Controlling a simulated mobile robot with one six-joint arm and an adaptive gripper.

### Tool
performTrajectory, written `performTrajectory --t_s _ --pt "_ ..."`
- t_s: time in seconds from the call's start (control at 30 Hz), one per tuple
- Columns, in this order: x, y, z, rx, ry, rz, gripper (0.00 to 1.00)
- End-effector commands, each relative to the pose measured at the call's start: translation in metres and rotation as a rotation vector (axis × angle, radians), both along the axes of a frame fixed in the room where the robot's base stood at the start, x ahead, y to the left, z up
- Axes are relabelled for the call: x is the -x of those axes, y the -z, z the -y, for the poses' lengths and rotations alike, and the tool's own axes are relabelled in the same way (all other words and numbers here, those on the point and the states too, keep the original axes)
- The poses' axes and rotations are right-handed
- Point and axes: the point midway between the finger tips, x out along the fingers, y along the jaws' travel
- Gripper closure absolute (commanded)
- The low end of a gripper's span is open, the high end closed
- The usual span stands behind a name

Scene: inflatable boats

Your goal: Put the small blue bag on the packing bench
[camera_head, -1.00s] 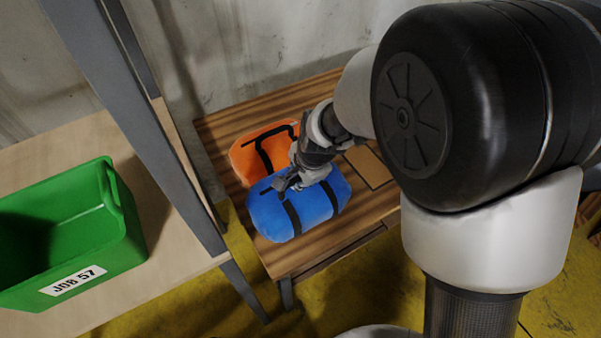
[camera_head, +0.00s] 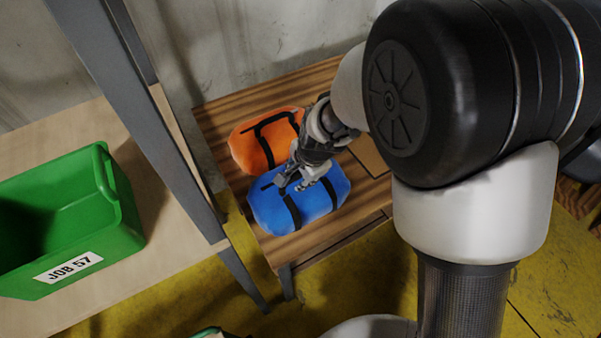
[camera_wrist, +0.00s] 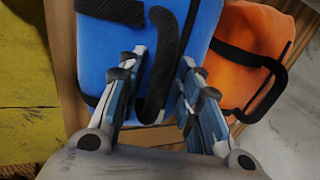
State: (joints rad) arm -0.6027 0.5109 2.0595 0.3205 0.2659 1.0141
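The small blue bag (camera_head: 318,204) with black straps lies on a brown wooden table, next to an orange bag. It also shows in the wrist view (camera_wrist: 105,48), with its black handle between my fingers. My gripper (camera_head: 288,183) is at the top of the blue bag. In the wrist view my gripper (camera_wrist: 160,72) has its fingers apart, one on each side of the handle, with gaps visible. A pale wooden bench (camera_head: 165,262) stands at the left; no label tells whether it is the packing bench.
The orange bag (camera_head: 245,152) with black straps lies close behind the blue one. A green crate (camera_head: 110,235) marked JOB 57 stands on the pale bench. A grey post (camera_head: 150,125) rises between bench and table (camera_head: 222,122). A small green item shows at the bottom edge.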

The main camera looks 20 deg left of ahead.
Motion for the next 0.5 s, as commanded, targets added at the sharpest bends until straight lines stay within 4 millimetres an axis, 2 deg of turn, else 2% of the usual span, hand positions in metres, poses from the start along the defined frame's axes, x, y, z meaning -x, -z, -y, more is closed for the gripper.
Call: performTrajectory --t_s 0.3,0.37,0.5 --pt "0.000 -0.002 0.000 0.001 0.000 -0.001 0.65" --pt "0.001 -0.006 0.001 0.000 0.000 0.000 0.65" --pt "0.005 -0.029 0.006 -0.001 0.000 0.002 0.65"
